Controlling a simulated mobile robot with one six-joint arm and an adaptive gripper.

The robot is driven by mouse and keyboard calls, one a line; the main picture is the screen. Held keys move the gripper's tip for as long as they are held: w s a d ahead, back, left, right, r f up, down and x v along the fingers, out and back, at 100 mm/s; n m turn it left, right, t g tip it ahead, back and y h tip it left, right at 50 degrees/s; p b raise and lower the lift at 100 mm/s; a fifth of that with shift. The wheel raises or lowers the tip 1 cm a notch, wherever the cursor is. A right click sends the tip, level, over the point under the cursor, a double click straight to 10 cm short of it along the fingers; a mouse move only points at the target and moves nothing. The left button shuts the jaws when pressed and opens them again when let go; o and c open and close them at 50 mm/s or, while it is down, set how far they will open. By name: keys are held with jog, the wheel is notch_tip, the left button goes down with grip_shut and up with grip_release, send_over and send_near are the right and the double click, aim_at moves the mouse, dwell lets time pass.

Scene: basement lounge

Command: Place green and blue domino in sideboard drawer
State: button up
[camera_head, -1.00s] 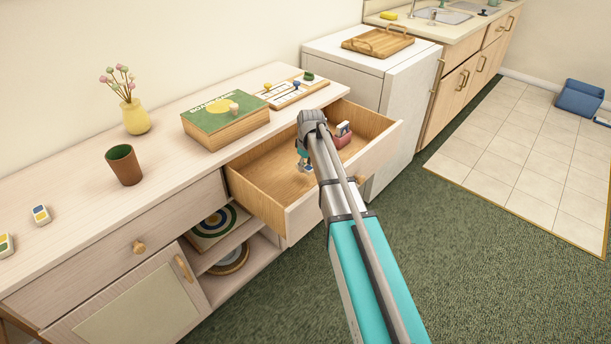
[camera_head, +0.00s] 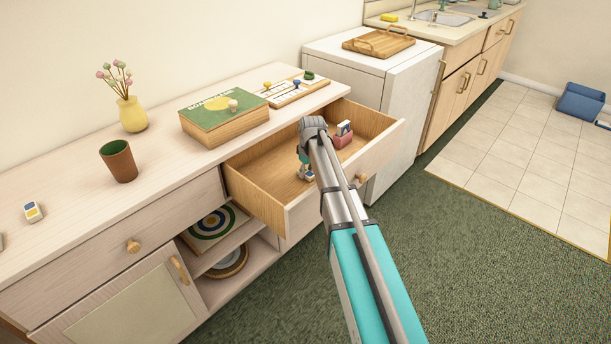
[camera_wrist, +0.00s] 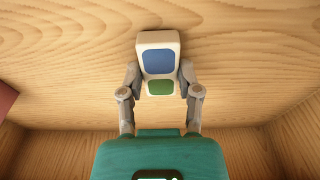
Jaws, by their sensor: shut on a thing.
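The green and blue domino (camera_wrist: 158,62) is a white block with a blue patch and a green patch. My gripper (camera_wrist: 159,82) is shut on it, one finger on each side, in the wrist view. Wood grain of the drawer floor shows behind it. In the head view my gripper (camera_head: 305,172) is inside the open sideboard drawer (camera_head: 262,203), low over its floor, partly hidden by my arm. I cannot tell whether the domino touches the floor. The sideboard (camera_head: 75,232) stands along the wall.
A reddish holder with cards (camera_head: 343,136) is in the drawer's far right part. On the sideboard top are another domino (camera_head: 33,211), a brown cup (camera_head: 118,161), a yellow vase (camera_head: 132,114), a green game box (camera_head: 224,120) and a game board (camera_head: 291,88).

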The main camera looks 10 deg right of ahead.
aim_at(310, 174)
jog(key=shift+f, duration=0.2)
dwell(0.3)
jog(key=o, duration=1)
jog(key=shift+r, duration=0.2)
jog(key=r+p, duration=0.8)
jog(key=s+r+p, duration=0.1)
jog(key=r+p, duration=0.3)
jog(key=shift+s+d, duration=0.1)
jog(key=shift+d, duration=0.3)
dwell(0.4)
